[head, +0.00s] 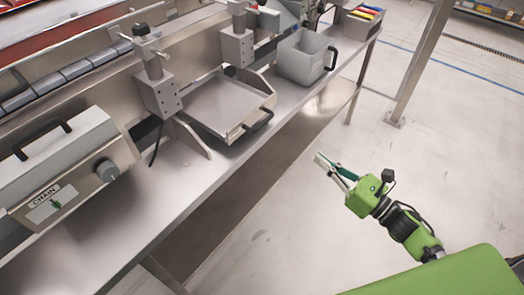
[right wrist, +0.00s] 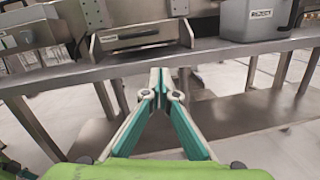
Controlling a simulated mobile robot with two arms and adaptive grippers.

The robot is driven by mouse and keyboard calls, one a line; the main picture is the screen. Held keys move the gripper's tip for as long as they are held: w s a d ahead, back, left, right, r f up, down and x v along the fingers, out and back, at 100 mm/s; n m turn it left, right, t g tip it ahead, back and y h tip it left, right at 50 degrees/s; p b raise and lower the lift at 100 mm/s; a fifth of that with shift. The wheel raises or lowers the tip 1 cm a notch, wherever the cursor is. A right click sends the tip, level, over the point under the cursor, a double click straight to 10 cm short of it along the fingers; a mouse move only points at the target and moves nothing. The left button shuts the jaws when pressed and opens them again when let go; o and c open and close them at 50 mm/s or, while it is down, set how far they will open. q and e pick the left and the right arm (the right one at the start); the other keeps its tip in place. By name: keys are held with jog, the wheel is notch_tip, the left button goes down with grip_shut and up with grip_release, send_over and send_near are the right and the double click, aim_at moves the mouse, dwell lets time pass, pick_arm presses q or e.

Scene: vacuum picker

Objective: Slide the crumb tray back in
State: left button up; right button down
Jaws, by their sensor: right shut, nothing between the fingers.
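The crumb tray (head: 226,104) is a shallow steel tray with a dark handle on its front, pulled part way out over the metal bench between two posts. Its front face also shows in the right wrist view (right wrist: 140,38). My right gripper (head: 320,162) is shut and empty, in the air in front of the bench and apart from the tray. My left gripper is not in view.
A grey bin (head: 304,57) with a dark handle stands on the bench right of the tray. A control box (head: 65,165) marked CHAIN is at the left. The metal bench (head: 185,190) has a straight front edge. The floor in front is clear.

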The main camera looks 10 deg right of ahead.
notch_tip(320, 180, up, 2)
jog(key=s+a+n+y, duration=0.1)
jog(key=a+n+y, duration=0.1)
jog(key=a+n, duration=0.1)
send_near(265, 123)
jog(key=shift+n+g, duration=0.3)
jog(key=x, duration=0.5)
jog(key=shift+w+r, duration=0.2)
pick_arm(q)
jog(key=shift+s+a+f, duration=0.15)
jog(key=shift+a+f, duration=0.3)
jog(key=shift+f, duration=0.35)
pick_arm(e)
jog(key=shift+x, duration=0.75)
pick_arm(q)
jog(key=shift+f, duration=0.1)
pick_arm(e)
jog(key=shift+w+f, duration=0.1)
